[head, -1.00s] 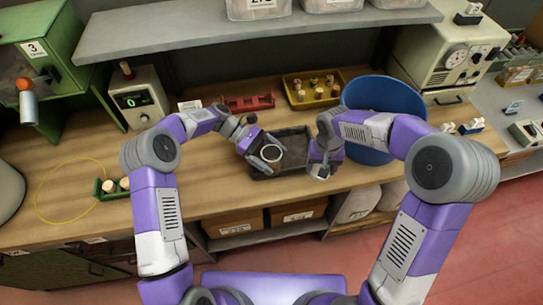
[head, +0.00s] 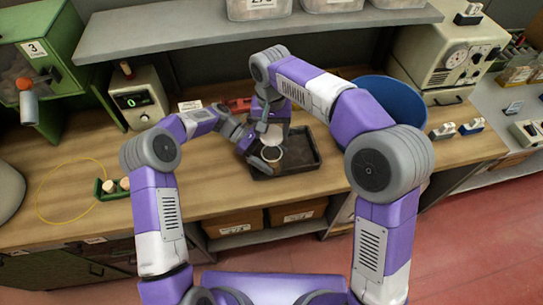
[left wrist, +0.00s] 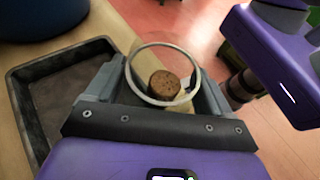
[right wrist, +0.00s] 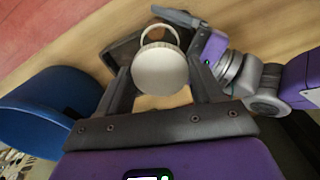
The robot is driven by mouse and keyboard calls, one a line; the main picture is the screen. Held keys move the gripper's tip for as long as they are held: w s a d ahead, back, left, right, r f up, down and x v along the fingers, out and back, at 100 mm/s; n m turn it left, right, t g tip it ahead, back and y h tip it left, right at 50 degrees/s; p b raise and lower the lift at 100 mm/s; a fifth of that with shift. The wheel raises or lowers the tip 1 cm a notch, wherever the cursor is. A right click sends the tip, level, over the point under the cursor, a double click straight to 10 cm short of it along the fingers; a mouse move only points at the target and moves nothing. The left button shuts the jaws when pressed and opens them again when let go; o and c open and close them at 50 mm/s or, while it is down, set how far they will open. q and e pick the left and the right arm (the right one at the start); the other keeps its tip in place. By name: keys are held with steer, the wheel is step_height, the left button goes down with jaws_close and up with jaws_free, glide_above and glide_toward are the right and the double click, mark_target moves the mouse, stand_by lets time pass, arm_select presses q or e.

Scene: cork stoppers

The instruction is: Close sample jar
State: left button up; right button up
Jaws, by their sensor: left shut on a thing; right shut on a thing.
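The sample jar (head: 271,156) is a clear round jar, held over the dark tray (head: 312,151). In the left wrist view its rim (left wrist: 190,66) is open and a brown cork (left wrist: 165,85) shows inside. My left gripper (head: 260,152) is shut on the jar. A pale round lid (right wrist: 160,69) is in my right gripper (right wrist: 162,80), which is shut on it. In the head view the lid (head: 272,138) is just above and behind the jar. In the right wrist view the jar's rim shows past the lid, and the two look apart.
A blue bin (head: 398,105) stands right of the tray, partly behind my right arm. A red rack (head: 238,105) is behind the grippers.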

mark_target(272, 159)
steer(key=shift+f, duration=2)
steer(key=shift+f, duration=0.9)
arm_select(q)
steer(key=shift+r, duration=0.1)
arm_select(e)
steer(key=shift+f, duration=0.35)
arm_select(q)
steer(key=shift+d+r, duration=0.1)
steer(key=shift+r, duration=0.05)
arm_select(e)
steer(key=shift+d+f, duration=0.1)
steer(key=shift+f, duration=0.25)
